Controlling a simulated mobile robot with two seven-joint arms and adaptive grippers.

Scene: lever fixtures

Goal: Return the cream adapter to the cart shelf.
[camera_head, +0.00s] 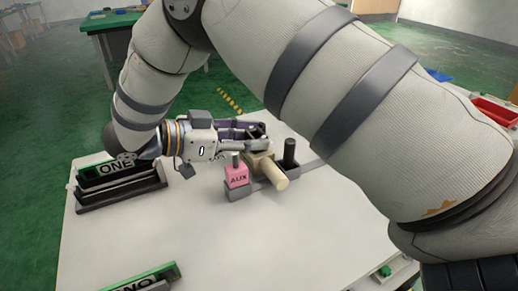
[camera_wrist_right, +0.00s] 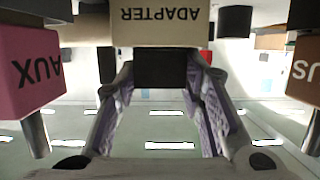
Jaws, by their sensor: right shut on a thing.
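The cream adapter (camera_head: 262,163) is a block with a thick cream cylinder sticking out toward the front, in the middle of the white table. In the right wrist view its block (camera_wrist_right: 160,27) bears upside-down ADAPTER lettering, with a dark part below it between the fingers. My right gripper (camera_head: 262,140) reaches in from the left side and is shut on the adapter. The adapter sits between the pink AUX block (camera_head: 237,176) and a black cylinder (camera_head: 289,152), at a grey rail (camera_head: 240,194). Whether it still touches the rail is hidden. My left gripper is not in view. I cannot identify the cart shelf.
The pink AUX block (camera_wrist_right: 35,70) and a brown lettered block (camera_wrist_right: 303,75) flank the fingers closely in the wrist view. A ONE sign (camera_head: 115,168) stands on a dark holder at left. Another green-edged sign (camera_head: 145,278) is at the front.

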